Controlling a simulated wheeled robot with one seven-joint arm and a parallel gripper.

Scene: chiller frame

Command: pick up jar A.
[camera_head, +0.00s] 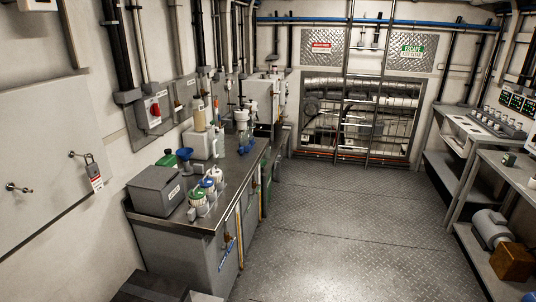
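Several small jars stand in a group on the steel counter (232,190) at the left. One is a jar with a green lid (198,201), nearest me. Just behind it is a jar with a blue lid (208,186). Behind that is a white-topped container (216,174). Their lettering is too small to read, so I cannot tell which one is jar A. The jars look upright. My gripper is not in view.
A grey box (157,190) stands left of the jars. A blue funnel (185,157) and a white jug (200,144) stand behind. The metal floor (320,220) right of the counter is clear. A shelf bench (508,178) lines the right wall.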

